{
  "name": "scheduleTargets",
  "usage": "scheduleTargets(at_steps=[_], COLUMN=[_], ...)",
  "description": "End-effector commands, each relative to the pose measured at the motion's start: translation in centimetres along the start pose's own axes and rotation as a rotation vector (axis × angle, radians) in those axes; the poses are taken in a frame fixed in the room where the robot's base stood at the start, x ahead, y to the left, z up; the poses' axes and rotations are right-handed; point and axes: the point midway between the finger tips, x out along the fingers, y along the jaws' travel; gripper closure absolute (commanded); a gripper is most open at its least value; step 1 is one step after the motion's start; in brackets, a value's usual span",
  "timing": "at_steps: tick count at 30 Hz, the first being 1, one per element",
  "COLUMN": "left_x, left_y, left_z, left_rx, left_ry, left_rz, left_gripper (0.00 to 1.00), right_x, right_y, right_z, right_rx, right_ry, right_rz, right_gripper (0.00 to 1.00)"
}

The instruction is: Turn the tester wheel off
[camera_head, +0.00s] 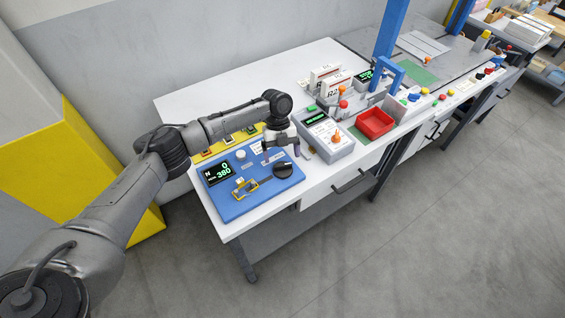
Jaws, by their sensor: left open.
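The blue tester (232,208) lies on the near left part of the white bench. Its dark display (217,173) shows "N 0" and "380" in green and white. A black round wheel (283,171) sits at the tester's right side. A white knob (240,155) is near the tester's back edge, and a yellow clamp-like fixture (245,187) is near its middle. My left gripper (281,152) is open above the tester's back right area, just behind the black wheel in the picture. I see nothing between its fingers, and contact with the wheel cannot be told. My right gripper is out of view.
A grey-white box (330,147) with a small display and orange knob stands right of the tester. A red tray (375,122) and blue frame (385,75) are farther right. A yellow strip (228,141) lies behind the tester. The bench's back left surface (215,105) is clear.

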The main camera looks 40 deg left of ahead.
Motion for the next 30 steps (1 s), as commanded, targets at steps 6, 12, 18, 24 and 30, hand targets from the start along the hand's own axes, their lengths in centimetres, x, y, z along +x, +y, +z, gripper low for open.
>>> scheduleTargets(at_steps=[6, 12, 18, 24, 30], left_x=[2.6, 3.5, 3.7, 3.7, 3.7], left_y=[0.0, 0.0, 0.0, 0.0, 0.0], left_z=[0.0, 0.0, 0.0, 0.0, 0.0], left_rx=[-0.001, -0.001, -0.001, -0.001, -0.001], left_ry=[0.001, 0.000, 0.000, 0.000, 0.000], left_rz=[0.001, 0.001, 0.001, 0.000, 0.000], left_gripper=[0.08, 0.08, 0.08, 0.15, 0.34], right_x=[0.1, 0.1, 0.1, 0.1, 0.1], right_y=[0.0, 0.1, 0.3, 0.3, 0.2], right_z=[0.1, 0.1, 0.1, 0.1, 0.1], right_rx=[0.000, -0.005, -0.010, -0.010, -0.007], right_ry=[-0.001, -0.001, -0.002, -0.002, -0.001], right_rz=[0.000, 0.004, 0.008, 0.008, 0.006], right_gripper=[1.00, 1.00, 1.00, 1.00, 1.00])
